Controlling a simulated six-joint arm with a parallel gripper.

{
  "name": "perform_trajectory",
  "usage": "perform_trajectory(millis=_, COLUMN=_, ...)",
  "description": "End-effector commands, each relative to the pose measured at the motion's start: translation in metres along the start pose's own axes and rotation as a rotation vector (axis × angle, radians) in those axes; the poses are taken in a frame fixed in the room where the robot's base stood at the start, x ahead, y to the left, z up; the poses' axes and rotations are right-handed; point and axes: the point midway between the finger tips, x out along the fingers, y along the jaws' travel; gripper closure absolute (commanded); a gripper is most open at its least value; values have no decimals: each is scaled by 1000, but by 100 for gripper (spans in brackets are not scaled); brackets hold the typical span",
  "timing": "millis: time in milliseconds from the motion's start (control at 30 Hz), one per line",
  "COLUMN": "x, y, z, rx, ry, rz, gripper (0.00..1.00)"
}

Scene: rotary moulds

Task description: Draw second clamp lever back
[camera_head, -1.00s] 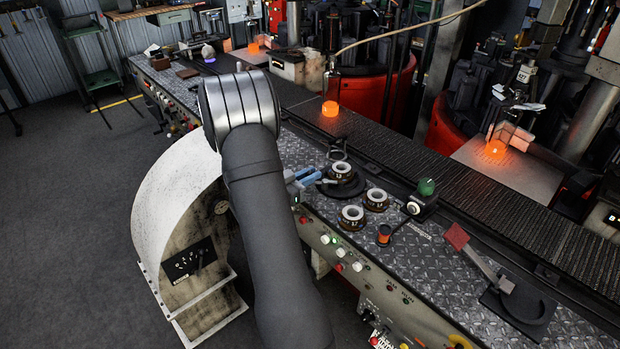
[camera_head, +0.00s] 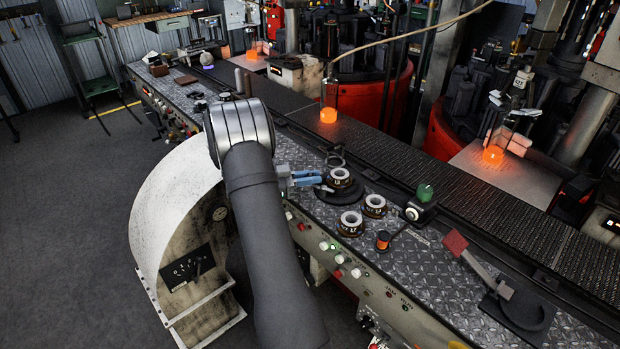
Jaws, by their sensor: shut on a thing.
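A larger lever with a red flat handle (camera_head: 455,243) and a grey arm stands tilted on a black base at the right, apart from my gripper.
Two more white rings (camera_head: 351,222) (camera_head: 374,205) stand close to the right of my gripper. A box with a green knob (camera_head: 424,196) and an orange-topped piece (camera_head: 383,241) are farther right.

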Motion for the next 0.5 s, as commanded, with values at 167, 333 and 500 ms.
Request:
perform_trajectory(millis=167, x=1, y=1, z=0, rx=0, ry=2, rz=3, gripper=100)
perform_trajectory(millis=333, x=1, y=1, z=-1, rx=0, ry=2, rz=3, gripper=73)
perform_trajectory(millis=500, x=1, y=0, z=0, rx=0, ry=1, rz=2, gripper=66)
